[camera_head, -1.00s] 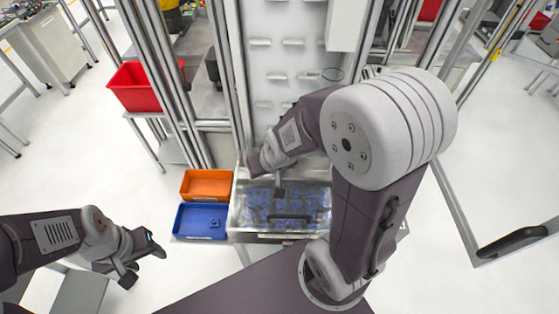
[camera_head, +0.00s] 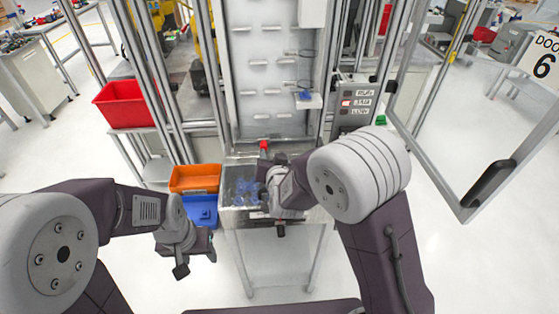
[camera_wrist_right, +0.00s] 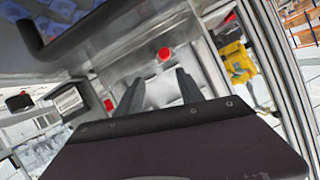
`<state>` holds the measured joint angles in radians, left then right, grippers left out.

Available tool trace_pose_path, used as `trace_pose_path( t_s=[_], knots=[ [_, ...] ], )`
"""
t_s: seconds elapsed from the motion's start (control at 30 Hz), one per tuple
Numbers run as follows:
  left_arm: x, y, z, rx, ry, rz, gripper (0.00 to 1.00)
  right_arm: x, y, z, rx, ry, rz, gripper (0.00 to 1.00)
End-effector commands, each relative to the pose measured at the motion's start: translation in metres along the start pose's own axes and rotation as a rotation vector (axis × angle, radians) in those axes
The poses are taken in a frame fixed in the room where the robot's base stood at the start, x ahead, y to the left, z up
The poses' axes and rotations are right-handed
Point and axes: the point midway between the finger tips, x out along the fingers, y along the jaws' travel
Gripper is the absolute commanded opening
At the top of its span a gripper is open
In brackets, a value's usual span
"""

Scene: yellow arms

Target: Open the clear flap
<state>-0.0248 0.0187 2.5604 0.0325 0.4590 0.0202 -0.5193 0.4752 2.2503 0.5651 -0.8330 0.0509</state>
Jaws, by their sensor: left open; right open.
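The clear flap (camera_head: 238,188) lies over a metal bin, with blue parts showing through it. My right gripper (camera_head: 281,229) is by the front right of the bin and hides part of the flap. In the right wrist view its two fingers (camera_wrist_right: 160,92) are apart with nothing between them; the handle is outside them. My left gripper (camera_head: 196,262) is open and empty, in front of the blue tray.
An orange tray (camera_head: 195,178) and a blue tray (camera_head: 203,208) stand left of the bin. A red button (camera_head: 264,145) is behind it; a button panel (camera_head: 355,103) is at right. A framed door (camera_head: 440,150) stands open at right. Metal posts flank the bin.

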Motion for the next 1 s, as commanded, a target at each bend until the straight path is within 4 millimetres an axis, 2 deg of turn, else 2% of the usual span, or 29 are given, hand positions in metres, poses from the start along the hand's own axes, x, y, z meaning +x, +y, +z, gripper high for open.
trace_pose_path(
  t_s=[0.03,0.1,0.27,0.37,0.6,0.7,0.83,1.0],
  knots=[
    [0.005,0.000,0.000,0.000,0.000,0.000,0.53,0.001,-0.004,0.009,-0.007,-0.008,-0.010,0.45],
    [0.006,0.000,0.000,0.000,0.000,0.000,0.53,0.000,-0.009,0.013,-0.013,-0.013,-0.020,0.45],
    [0.004,0.000,0.000,0.000,0.001,0.000,0.53,0.002,-0.011,0.012,-0.013,-0.014,-0.022,0.45],
    [0.002,0.000,0.000,0.000,0.001,0.000,0.53,0.017,-0.010,0.012,-0.012,-0.014,-0.019,0.45],
    [-0.005,0.000,-0.001,0.000,0.000,0.000,0.53,0.067,-0.011,0.013,-0.013,-0.015,-0.020,0.45],
    [-0.006,0.000,-0.001,0.000,0.000,0.000,0.53,0.080,-0.011,0.013,-0.013,-0.014,-0.021,0.45],
    [-0.007,0.000,-0.001,0.000,0.000,0.000,0.53,0.089,-0.012,0.013,-0.013,-0.014,-0.022,0.45],
    [-0.007,0.000,-0.001,0.000,0.000,0.000,0.53,0.090,-0.012,0.014,-0.013,-0.014,-0.022,0.45]
  ],
)
